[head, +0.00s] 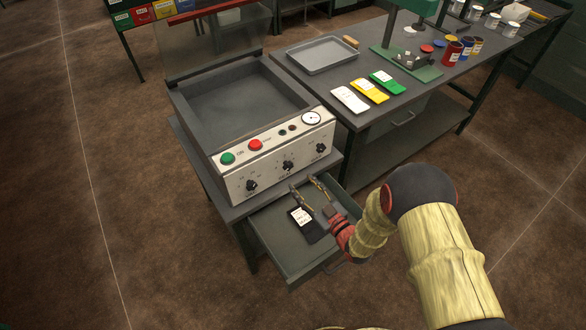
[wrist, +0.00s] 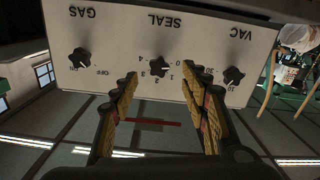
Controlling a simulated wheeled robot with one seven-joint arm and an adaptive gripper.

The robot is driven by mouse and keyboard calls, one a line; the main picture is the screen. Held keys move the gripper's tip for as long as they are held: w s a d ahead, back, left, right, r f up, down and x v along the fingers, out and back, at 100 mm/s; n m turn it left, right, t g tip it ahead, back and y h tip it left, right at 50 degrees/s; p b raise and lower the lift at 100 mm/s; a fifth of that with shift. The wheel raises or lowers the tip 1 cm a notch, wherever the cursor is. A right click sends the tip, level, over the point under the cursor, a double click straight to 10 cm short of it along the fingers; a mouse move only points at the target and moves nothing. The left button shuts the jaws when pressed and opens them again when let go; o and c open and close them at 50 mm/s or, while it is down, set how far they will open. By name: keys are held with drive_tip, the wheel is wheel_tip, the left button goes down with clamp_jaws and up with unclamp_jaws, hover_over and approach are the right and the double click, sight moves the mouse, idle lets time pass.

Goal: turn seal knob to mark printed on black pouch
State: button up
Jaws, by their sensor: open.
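The seal knob (head: 288,166) is the black middle knob on the machine's cream front panel. In the wrist view the seal knob (wrist: 159,62) appears upside down under the word SEAL, with numbers 0 to 4 around it; its exact pointer setting is hard to tell. The black pouch (head: 314,233) lies in the open drawer, with a white label whose print is too small to read. My gripper (head: 304,184) is open and empty, just in front of and below the knob. In the wrist view my gripper (wrist: 158,84) has its fingers apart, either side of the knob's line.
The GAS knob (wrist: 80,58) and VAC knob (wrist: 233,76) flank the seal knob. Green (head: 228,158) and red (head: 255,145) buttons and a gauge (head: 312,118) sit above. The open drawer (head: 278,262) juts out below. The bench on the right holds white, yellow and green pouches and a tray (head: 322,56).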

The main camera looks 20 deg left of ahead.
sight(289, 168)
drive_tip(key=x, duration=0.2)
drive_tip(key=b+x, duration=0.1)
drive_tip(key=x, duration=0.5)
drive_tip(key=shift+r+b, duration=0.4)
drive_tip(key=shift+d, duration=0.1)
drive_tip(key=shift+c, duration=1.3)
drive_tip(key=c, duration=0.9)
